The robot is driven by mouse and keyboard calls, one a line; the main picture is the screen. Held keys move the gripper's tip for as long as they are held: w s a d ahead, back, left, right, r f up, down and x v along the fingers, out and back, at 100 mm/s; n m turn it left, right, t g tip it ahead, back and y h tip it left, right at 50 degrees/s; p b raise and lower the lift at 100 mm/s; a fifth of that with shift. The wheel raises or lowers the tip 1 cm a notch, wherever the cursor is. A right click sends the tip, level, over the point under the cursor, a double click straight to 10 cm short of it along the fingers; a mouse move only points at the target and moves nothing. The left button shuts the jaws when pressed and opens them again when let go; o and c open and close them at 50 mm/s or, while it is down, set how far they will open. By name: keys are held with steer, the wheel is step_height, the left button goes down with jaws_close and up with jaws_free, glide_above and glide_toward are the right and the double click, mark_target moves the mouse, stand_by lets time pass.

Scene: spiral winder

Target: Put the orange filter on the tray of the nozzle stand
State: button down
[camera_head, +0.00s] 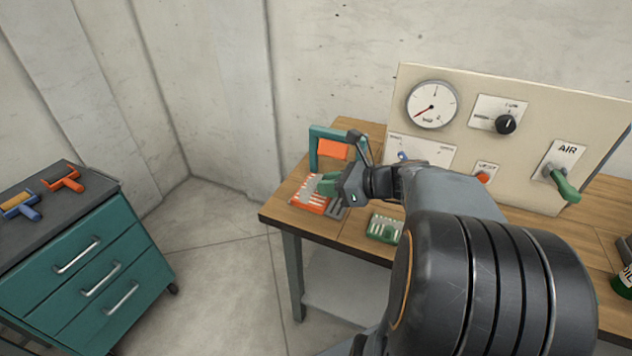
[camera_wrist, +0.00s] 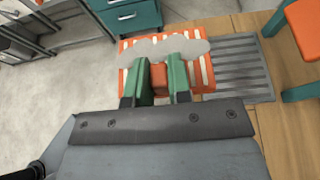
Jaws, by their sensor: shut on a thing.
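The orange filter (camera_wrist: 205,72) is a flat slatted panel with pale strips and an orange grip block in the middle. In the wrist view, my gripper (camera_wrist: 160,72) has its green jaws shut on that block. Light grey rounded patches (camera_wrist: 145,48) show along the filter's far part. In the head view, the filter (camera_head: 309,205) and my gripper (camera_head: 327,186) are at the workbench's left end; whether the filter touches the wood is unclear. A teal frame with an orange panel (camera_head: 333,149) stands behind. I cannot tell which part is the nozzle stand's tray.
A grey slotted panel (camera_wrist: 240,68) lies right beside the filter. A green slatted piece (camera_head: 384,229) lies on the workbench (camera_head: 285,216) near its front edge. The gauge panel (camera_head: 470,125) stands behind my arm. A teal drawer cabinet (camera_head: 85,255) with tools stands left, across open floor.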

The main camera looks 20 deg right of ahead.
steer(key=w+d+f, duration=0.2)
steer(key=w+f, duration=0.1)
steer(key=w+d+f, duration=0.2)
steer(key=w+f, duration=0.1)
steer(key=w, duration=0.1)
steer(key=w+d+f, duration=0.2)
steer(key=w+f, duration=0.1)
steer(key=w, duration=0.1)
steer(key=shift+w+d+b, duration=0.2)
steer(key=shift+d+b, duration=0.1)
steer(key=shift+b, duration=0.05)
steer(key=shift+w+f, duration=0.1)
steer(key=shift+f, duration=0.2)
steer(key=shift+w+d+f, duration=0.1)
steer(key=shift+f, duration=1.45)
steer(key=shift+f, duration=0.2)
steer(key=c, duration=1.1)
jaws_free()
steer(key=shift+o, duration=0.2)
